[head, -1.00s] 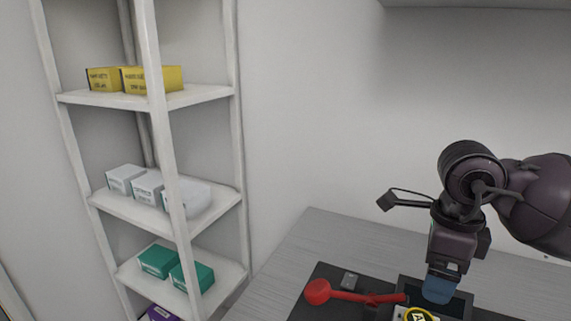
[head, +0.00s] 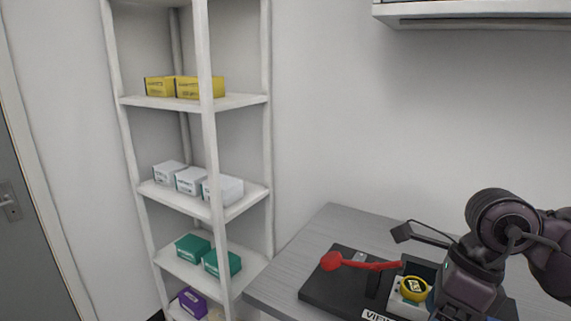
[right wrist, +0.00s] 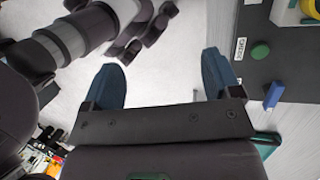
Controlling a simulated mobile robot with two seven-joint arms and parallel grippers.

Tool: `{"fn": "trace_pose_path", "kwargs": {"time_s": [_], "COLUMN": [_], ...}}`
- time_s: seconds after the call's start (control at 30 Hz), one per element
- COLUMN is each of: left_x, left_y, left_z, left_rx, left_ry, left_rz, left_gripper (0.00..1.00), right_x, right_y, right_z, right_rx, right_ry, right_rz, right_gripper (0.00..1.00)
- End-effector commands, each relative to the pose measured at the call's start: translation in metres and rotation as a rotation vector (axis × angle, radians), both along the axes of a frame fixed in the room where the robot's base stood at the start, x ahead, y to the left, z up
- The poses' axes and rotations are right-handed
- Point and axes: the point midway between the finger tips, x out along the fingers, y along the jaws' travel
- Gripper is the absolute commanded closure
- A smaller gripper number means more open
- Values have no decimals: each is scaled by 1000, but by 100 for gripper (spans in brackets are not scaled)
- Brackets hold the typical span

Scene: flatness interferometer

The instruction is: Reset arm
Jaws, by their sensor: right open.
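My right arm comes in from the right in the head view, with its gripper (head: 466,290) over the right side of a black instrument (head: 328,290) on the bench. The fingertips are hidden or cut off there. In the right wrist view, the two blue fingers of my right gripper (right wrist: 162,80) stand wide apart with nothing between them, above a pale surface. The instrument carries a red lever (head: 360,264) and a white block (head: 402,305) with a round yellow-ringed part (head: 414,289). Its dark panel also shows in the right wrist view (right wrist: 270,65). I cannot make out my left gripper.
The grey bench (head: 335,225) has clear room behind the instrument. A white shelf unit (head: 210,130) with yellow, white, green and purple boxes stands left of it. A grey door (head: 25,240) is at far left. A cabinet (head: 480,12) hangs above. A green button (right wrist: 260,52) is on the panel.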

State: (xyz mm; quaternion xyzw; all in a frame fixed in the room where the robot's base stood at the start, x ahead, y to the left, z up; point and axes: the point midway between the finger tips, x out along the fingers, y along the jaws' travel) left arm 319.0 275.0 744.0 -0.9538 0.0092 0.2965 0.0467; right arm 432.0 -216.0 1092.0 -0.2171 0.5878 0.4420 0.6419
Motion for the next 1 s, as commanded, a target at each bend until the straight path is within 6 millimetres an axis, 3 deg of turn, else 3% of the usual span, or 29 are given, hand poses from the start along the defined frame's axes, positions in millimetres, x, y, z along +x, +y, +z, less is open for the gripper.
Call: {"fn": "trace_pose_path", "kwargs": {"time_s": [0.23, 0.4, 0.5, 0.63, 0.77, 0.87, 1.0], "left_x": [6, 0, 0, -1, -1, -1, -1], "left_y": [-1, 0, 0, 0, 0, 0, 0], "left_z": [3, 0, 0, 0, 0, 0, -1], "left_rx": [-1, 0, 0, 0, 0, 0, 0], "left_ry": [-12, -1, 0, 1, 2, 2, 2], "left_rz": [-3, 0, 0, 0, 0, 0, 0], "left_gripper": [100, 100, 100, 100, 100, 100, 100], "right_x": [-29, -40, -38, -29, -12, 3, 22], "right_y": [73, 111, 123, 125, 113, 96, 64], "right_z": [-2, 19, 36, 55, 68, 69, 56], "right_rx": [482, 863, 1075, 1337, 1572, 1732, 1916], "right_ry": [134, 245, 310, 388, 464, 518, 584], "right_rz": [-33, -147, -249, -420, -634, -829, -1140], "right_gripper": [16, 16, 16, 16, 16, 16, 16]}}
